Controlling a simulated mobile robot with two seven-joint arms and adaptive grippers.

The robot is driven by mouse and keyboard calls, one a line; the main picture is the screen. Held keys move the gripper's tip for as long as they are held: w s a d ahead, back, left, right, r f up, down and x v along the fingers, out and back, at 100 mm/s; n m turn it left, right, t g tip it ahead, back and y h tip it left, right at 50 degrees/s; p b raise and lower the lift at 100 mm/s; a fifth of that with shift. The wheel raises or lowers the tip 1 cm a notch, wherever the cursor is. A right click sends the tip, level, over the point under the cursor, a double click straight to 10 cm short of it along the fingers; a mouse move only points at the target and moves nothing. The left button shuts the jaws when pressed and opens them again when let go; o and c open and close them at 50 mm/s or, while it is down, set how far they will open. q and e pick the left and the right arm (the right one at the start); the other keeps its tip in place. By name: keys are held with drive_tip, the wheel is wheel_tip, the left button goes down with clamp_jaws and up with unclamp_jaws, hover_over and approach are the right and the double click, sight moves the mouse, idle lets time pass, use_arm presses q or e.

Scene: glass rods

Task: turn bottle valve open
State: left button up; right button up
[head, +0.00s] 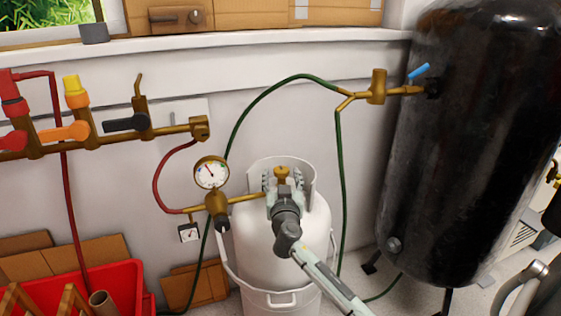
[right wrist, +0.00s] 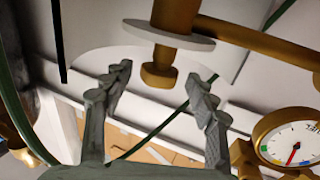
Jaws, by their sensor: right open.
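The white gas bottle (head: 265,243) stands upright against the wall, with a collar around its top. Its brass valve (head: 283,173) sits inside the collar, and a brass outlet leads left to a regulator. My right gripper (head: 283,187) is at the top of the bottle, one finger on each side of the valve. In the right wrist view the gripper (right wrist: 160,85) is open and a brass stem end (right wrist: 157,76) shows between the fingertips, with gaps on both sides. I cannot see the fingers touching it. My left gripper is not in view.
A pressure gauge (head: 211,172) sits left of the bottle; it also shows close to one finger in the wrist view (right wrist: 292,143). Green hose (head: 300,77) arches behind. A black tank (head: 465,150) stands right, a red crate (head: 120,285) lower left, brass manifold (head: 85,140) above it.

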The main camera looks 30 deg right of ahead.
sight(281, 167)
drive_tip(key=x, duration=0.5)
drive_tip(key=shift+w+r, duration=0.1)
drive_tip(key=shift+w+d, duration=0.2)
drive_tip(key=shift+w, duration=0.1)
drive_tip(key=shift+w+d, duration=0.15)
drive_tip(key=shift+w, duration=0.05)
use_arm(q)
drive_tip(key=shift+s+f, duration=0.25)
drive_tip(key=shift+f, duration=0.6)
use_arm(e)
drive_tip(key=c, duration=1.2)
drive_tip(key=shift+c, duration=0.4)
